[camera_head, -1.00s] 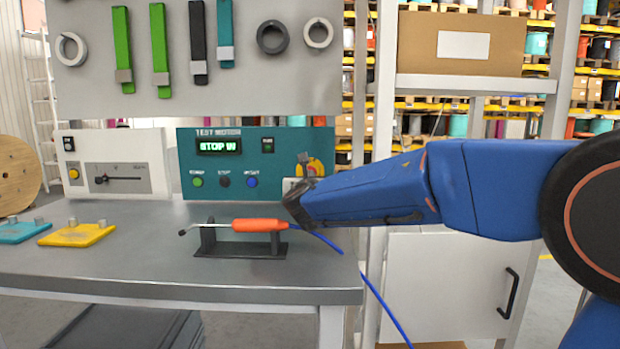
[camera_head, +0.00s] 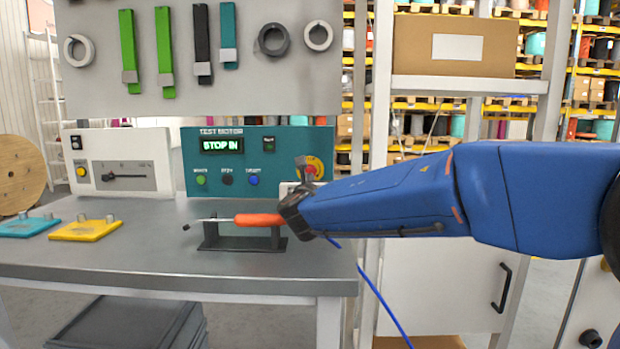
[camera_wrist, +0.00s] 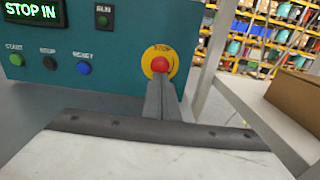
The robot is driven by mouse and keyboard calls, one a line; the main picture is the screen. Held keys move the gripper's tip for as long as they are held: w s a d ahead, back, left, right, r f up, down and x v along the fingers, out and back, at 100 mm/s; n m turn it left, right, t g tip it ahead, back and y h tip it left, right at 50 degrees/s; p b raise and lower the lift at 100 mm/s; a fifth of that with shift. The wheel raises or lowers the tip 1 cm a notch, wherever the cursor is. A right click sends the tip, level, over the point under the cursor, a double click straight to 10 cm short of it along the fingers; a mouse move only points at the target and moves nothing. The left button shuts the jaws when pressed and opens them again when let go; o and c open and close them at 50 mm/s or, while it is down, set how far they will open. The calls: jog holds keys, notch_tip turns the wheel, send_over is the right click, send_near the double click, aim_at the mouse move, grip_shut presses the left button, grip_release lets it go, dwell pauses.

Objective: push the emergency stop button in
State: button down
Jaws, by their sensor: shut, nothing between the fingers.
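The red emergency stop button (camera_wrist: 161,65) sits on a round yellow plate marked STOP, at the right end of the teal test motor panel (camera_wrist: 118,70). In the head view the yellow plate (camera_head: 317,161) shows partly, behind my wrist. My gripper (camera_wrist: 163,80) is shut and empty. In the wrist view its fingertips overlap the lower edge of the red button; I cannot tell whether they touch it. The panel's display (camera_head: 222,145) reads STOP IN, also in the wrist view (camera_wrist: 32,9).
An orange-handled tool (camera_head: 258,220) lies on a black stand just below and left of my wrist. A grey-white control box (camera_head: 118,160) stands left of the panel. Yellow (camera_head: 86,230) and teal (camera_head: 27,227) plates lie on the bench's left. A cardboard box (camera_head: 410,45) sits on the right shelf.

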jog(key=s, duration=1.6)
jog(key=shift+s, duration=0.3)
